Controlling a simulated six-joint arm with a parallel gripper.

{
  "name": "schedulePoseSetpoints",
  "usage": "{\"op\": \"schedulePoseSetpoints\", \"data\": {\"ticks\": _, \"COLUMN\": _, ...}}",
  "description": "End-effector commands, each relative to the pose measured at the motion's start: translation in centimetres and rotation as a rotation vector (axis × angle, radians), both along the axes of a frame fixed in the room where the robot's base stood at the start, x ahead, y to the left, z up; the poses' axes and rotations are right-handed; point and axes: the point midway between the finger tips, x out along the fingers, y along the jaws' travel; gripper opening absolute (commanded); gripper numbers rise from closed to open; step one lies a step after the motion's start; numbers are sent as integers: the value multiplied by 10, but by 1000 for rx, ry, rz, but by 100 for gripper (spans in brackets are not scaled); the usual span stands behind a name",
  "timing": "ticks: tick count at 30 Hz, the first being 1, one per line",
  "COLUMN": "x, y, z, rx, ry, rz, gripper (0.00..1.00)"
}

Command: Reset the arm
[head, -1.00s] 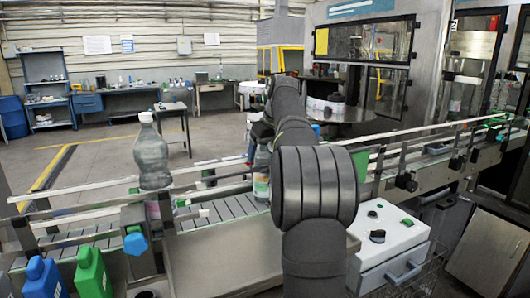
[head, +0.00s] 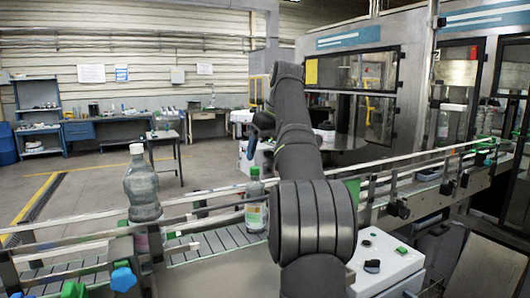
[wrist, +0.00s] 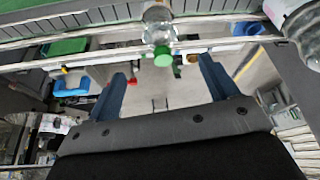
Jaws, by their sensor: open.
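My gripper (wrist: 163,78) shows in the wrist view as two blue fingers spread wide with nothing between them. In the head view my grey arm reaches away from me, and its links mostly hide the gripper. A clear bottle with a green cap and label (head: 256,205) stands upright on the conveyor, just left of my arm. In the wrist view a green-capped bottle (wrist: 160,28) lies beyond the fingertips, apart from them.
A large grey bottle with a pale cap (head: 142,190) stands on the conveyor (head: 205,243) at left. Guide rails run along the belt. A white control box (head: 385,262) is right of my arm. A glazed machine cabinet (head: 365,75) stands behind. Open floor lies beyond the conveyor.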

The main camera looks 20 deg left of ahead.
Motion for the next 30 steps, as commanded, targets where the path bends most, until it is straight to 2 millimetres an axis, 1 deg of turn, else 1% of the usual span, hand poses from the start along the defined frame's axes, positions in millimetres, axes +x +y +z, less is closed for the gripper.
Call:
{"op": "schedulePoseSetpoints", "data": {"ticks": 5, "x": 0, "y": 0, "z": -1, "rx": -1, "ry": 1, "rz": 0, "gripper": 79}}
{"op": "schedulePoseSetpoints", "data": {"ticks": 10, "x": 3, "y": 4, "z": -12, "rx": -1, "ry": 3, "rz": 1, "gripper": 79}}
{"op": "schedulePoseSetpoints", "data": {"ticks": 14, "x": 6, "y": 10, "z": -31, "rx": -1, "ry": 4, "rz": 1, "gripper": 79}}
{"op": "schedulePoseSetpoints", "data": {"ticks": 21, "x": 17, "y": 26, "z": -76, "rx": -2, "ry": 4, "rz": 1, "gripper": 79}}
{"op": "schedulePoseSetpoints", "data": {"ticks": 28, "x": 26, "y": 39, "z": -117, "rx": -1, "ry": 3, "rz": 1, "gripper": 79}}
{"op": "schedulePoseSetpoints", "data": {"ticks": 30, "x": 26, "y": 38, "z": -106, "rx": 0, "ry": -3, "rz": 0, "gripper": 79}}
